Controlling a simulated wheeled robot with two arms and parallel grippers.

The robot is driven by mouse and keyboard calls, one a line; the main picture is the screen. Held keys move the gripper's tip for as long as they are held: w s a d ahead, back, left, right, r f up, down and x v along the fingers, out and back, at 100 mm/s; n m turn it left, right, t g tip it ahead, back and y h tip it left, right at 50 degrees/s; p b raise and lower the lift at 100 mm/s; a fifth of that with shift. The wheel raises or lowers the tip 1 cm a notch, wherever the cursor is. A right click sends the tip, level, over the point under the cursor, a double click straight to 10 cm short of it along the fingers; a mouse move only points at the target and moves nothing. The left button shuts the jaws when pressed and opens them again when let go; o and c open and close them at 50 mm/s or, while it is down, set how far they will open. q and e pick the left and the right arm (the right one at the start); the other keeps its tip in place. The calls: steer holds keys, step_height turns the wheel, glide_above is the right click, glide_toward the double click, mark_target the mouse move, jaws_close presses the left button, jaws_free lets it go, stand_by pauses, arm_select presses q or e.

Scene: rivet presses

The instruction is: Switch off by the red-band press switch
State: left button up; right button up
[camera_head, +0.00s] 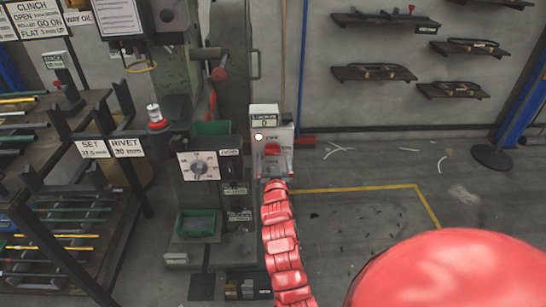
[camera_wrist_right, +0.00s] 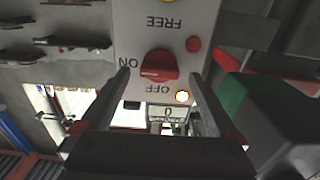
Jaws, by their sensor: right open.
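A pale switch box (camera_head: 287,133) stands beside the grey press (camera_head: 231,60) in the head view. It has a lit lamp (camera_head: 259,137) and a small display. In the right wrist view its panel (camera_wrist_right: 150,22) appears upside down, with a red rotary switch (camera_wrist_right: 160,67) and the words FREE, ON and OFF. The switch handle lies roughly level, in line with ON. My right gripper (camera_head: 273,171) is at the front of the box. Its two fingers stand apart on either side of the switch, and I cannot tell whether they touch it. My left gripper is not in view.
A red button (camera_wrist_right: 193,44) sits on the panel near the switch. A dial unit (camera_head: 199,166) and green bins (camera_head: 197,223) are left of the box. A rack of rods (camera_head: 50,130) stands at far left. The floor right of the box (camera_head: 350,225) is mostly clear.

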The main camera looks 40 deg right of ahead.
steer(key=shift+x, duration=0.95)
steer(key=c, duration=1.4)
